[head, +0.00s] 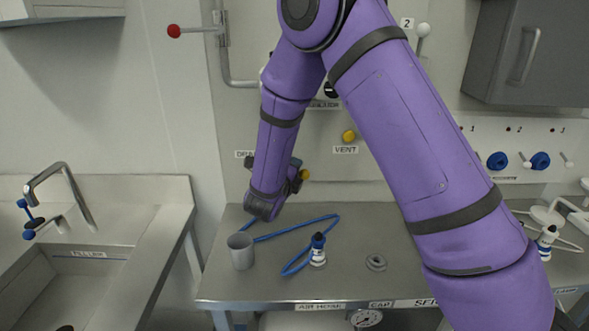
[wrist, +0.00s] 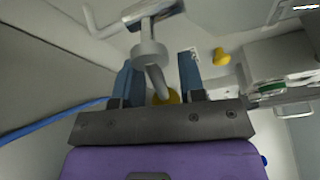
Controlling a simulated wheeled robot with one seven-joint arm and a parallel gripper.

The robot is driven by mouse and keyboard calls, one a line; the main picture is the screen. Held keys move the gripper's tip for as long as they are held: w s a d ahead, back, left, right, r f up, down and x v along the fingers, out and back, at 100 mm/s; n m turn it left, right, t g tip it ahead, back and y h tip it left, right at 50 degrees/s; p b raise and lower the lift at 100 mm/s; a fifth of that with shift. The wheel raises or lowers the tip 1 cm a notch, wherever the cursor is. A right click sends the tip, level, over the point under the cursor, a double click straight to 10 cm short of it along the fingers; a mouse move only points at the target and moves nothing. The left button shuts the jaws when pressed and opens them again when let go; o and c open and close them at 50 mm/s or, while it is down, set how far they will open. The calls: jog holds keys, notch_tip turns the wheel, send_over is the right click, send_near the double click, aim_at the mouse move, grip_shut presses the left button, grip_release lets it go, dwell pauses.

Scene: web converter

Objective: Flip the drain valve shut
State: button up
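The drain valve shows in the wrist view as a grey metal fitting (wrist: 150,48) with a lever running down between my fingers to a yellow knob (wrist: 166,97). In the head view a yellow knob (head: 304,174) shows just right of my wrist. My gripper (wrist: 161,75) is open, with its two dark blue fingers on either side of the lever and a visible gap to each. Its fingertips are hidden by my arm in the head view.
A yellow VENT knob (head: 349,135) is up and right on the panel. A sink (head: 60,275) stands at the left.

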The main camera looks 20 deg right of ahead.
jog(key=shift+w+d, duration=0.4)
jog(key=shift+w, duration=0.05)
grip_shut()
jog(key=shift+d+r+n+t+h, duration=0.1)
jog(key=shift+r+n+t+h, duration=0.15)
jog(key=shift+n, duration=0.45)
jog(key=shift+r+n+t+h, duration=0.15)
jog(key=shift+r+n, duration=0.15)
jog(key=shift+n, duration=0.4)
grip_release()
